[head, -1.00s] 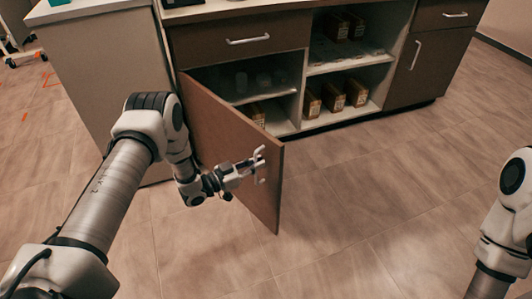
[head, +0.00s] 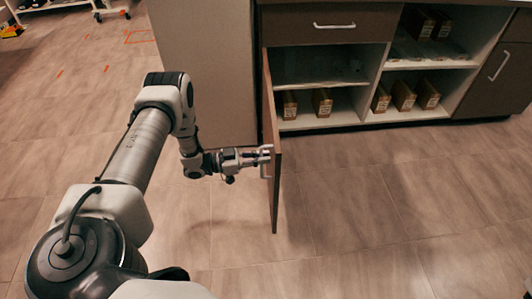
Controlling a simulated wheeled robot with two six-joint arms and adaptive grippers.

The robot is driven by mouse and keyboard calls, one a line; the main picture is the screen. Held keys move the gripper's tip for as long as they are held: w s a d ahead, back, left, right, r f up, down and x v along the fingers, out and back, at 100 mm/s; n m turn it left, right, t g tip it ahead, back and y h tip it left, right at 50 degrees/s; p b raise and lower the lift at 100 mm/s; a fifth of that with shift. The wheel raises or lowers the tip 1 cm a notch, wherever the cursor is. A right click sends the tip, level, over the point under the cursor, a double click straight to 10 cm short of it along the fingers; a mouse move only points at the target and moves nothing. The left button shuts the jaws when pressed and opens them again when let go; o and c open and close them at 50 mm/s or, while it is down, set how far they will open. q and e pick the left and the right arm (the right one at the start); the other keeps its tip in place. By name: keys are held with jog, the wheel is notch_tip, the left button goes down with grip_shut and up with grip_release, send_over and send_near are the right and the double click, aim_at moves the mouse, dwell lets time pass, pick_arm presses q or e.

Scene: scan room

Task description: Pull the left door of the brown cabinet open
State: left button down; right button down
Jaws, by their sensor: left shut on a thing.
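The brown cabinet (head: 330,22) stands at the top of the head view. Its left door (head: 272,190) is swung wide open and shows nearly edge-on, pointing towards me. The compartment behind it is exposed, with a shelf and small brown boxes. My left gripper (head: 264,160) is at the free-edge side of the door, shut on the door handle (head: 266,168); the fingers partly hide the handle. My right gripper is out of view.
Open shelves in the middle hold several brown boxes (head: 403,96). A closed right door (head: 495,75) is at the far right. A pale side panel (head: 203,70) stands left of the cabinet. The tiled floor (head: 370,220) in front is clear.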

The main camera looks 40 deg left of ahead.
pick_arm(q)
jog(key=c, duration=1.2)
grip_release()
jog(key=v, duration=1.2)
